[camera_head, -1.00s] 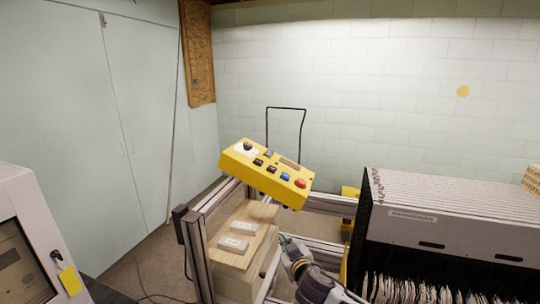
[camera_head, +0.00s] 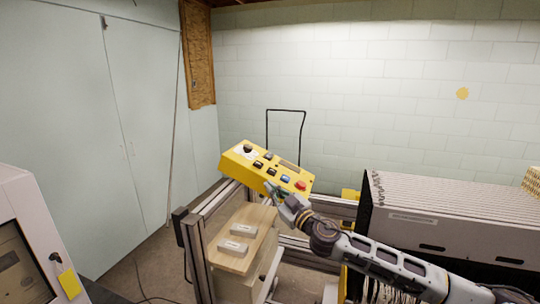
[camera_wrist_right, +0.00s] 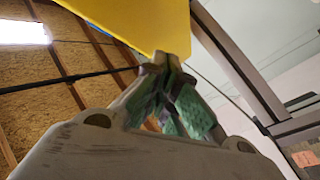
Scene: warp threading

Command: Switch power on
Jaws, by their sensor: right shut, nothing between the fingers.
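The yellow control box (camera_head: 235,165) sits tilted on top of the metal frame. Its face carries a black rotary knob on a white plate (camera_head: 247,149), several dark buttons, a blue button (camera_head: 286,180) and a red button (camera_head: 300,185). My right gripper (camera_head: 271,187) is at the box's lower front edge, below the buttons. In the right wrist view my right gripper (camera_wrist_right: 165,62) is shut and empty, its tips close to the yellow box (camera_wrist_right: 135,20). I cannot tell whether they touch it. My left gripper is not in view.
A wooden board (camera_head: 230,260) with two pale blocks lies inside the metal frame (camera_head: 200,240) below the box. A dark-sided rack of pale panels (camera_head: 440,200) stands at the right. A grey cabinet with a screen (camera_head: 20,230) stands at the left.

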